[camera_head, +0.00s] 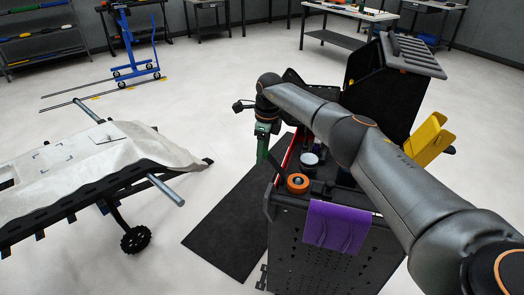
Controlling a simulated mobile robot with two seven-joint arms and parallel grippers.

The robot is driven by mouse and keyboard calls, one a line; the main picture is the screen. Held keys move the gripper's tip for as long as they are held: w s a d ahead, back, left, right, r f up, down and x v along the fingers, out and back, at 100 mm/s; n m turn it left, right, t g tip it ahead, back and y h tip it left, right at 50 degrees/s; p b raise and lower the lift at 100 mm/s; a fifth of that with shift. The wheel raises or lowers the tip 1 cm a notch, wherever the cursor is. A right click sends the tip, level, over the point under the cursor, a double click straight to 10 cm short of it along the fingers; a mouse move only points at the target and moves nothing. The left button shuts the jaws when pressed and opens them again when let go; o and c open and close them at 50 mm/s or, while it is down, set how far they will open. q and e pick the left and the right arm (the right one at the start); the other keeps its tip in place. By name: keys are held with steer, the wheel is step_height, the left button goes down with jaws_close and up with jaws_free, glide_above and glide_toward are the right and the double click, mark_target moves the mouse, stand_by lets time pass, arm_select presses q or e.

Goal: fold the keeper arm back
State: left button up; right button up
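I cannot pick out the keeper arm for certain in the head view. My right arm reaches in from the lower right across the black tool cart (330,245). My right gripper (262,138) is at the far end of that arm, pointing down beside the cart's left side. A narrow green piece (262,148) shows at the gripper, and I cannot tell whether it is held. The fingers are too small to read. My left gripper is out of view.
The cart carries an orange roll (298,183), a purple cloth (338,226), a yellow piece (427,140) and a raised black lid (385,90). At left, a wheeled stand holds white sheeting (90,160) and a grey bar (165,190). A dark mat (228,225) lies between.

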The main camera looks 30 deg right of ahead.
mark_target(266, 152)
steer(key=shift+o, duration=0.8)
steer(key=shift+w, duration=0.1)
steer(key=shift+r, duration=0.1)
steer(key=shift+r, duration=0.15)
step_height(266, 152, up, 12)
steer(key=shift+s+d+b, duration=0.3)
steer(key=shift+s+b, duration=0.05)
steer(key=shift+s, duration=0.1)
